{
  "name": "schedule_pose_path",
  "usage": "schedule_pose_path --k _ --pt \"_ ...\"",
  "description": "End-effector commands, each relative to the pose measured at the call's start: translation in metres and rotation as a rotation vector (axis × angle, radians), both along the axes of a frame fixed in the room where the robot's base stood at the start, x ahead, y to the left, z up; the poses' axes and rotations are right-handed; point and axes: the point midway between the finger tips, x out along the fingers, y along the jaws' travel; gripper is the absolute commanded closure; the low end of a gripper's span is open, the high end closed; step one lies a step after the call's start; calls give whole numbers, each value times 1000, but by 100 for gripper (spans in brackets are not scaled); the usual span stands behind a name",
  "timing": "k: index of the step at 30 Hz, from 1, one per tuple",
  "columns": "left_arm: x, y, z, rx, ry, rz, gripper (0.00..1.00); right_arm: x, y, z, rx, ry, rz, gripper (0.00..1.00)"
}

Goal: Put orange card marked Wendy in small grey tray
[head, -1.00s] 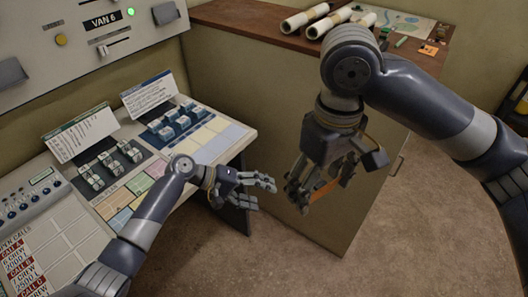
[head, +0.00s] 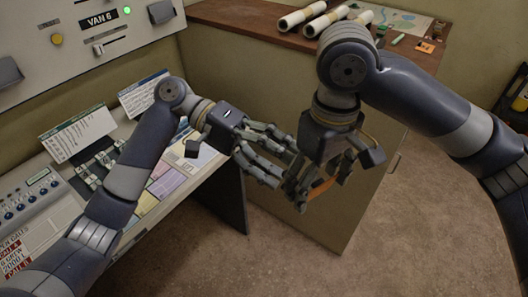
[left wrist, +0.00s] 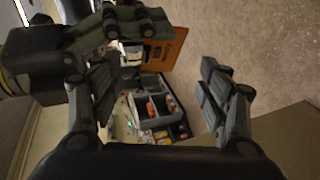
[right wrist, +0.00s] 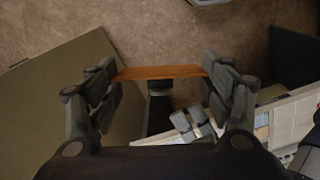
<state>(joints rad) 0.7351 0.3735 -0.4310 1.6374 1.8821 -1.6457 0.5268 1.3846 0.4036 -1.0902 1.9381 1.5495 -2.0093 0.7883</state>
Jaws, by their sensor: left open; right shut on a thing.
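An orange card (head: 322,187) is in my right gripper (head: 318,192), which is shut on it in front of the wooden cabinet. The card spans between the right fingers in the right wrist view (right wrist: 160,72). In the left wrist view the card (left wrist: 163,52) shows dark marks too small to read. My left gripper (head: 285,168) is open and empty, its fingers close beside the right fingers and pointing toward the card. A grey compartmented container (left wrist: 155,112) with small items shows beyond the left fingers; I cannot tell whether it is the small grey tray.
The console desk (head: 205,165) with keys and paper slips is at left. The brown cabinet top (head: 255,27) holds white rolls (head: 302,18), a map (head: 400,20) and another small orange piece (head: 425,47). Open floor (head: 420,230) lies at right.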

Motion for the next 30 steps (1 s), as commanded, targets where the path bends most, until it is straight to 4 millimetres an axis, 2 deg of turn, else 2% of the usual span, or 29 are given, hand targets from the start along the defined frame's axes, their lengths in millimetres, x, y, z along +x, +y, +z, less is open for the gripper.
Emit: schedule_pose_path --k 6,12,18,26,30 --pt "-15 -39 -14 -3 1 -1 31 0 0 0 0 0 0 48" --pt "-24 -63 -24 -1 1 0 31 0 0 0 0 0 0 48" --pt "-28 -73 -28 -1 1 2 31 0 0 0 0 0 0 48" --pt "-28 -74 -29 -1 1 2 31 0 0 0 0 0 0 48" --pt "-28 -74 -29 -1 1 2 60 0 0 0 0 0 0 48"
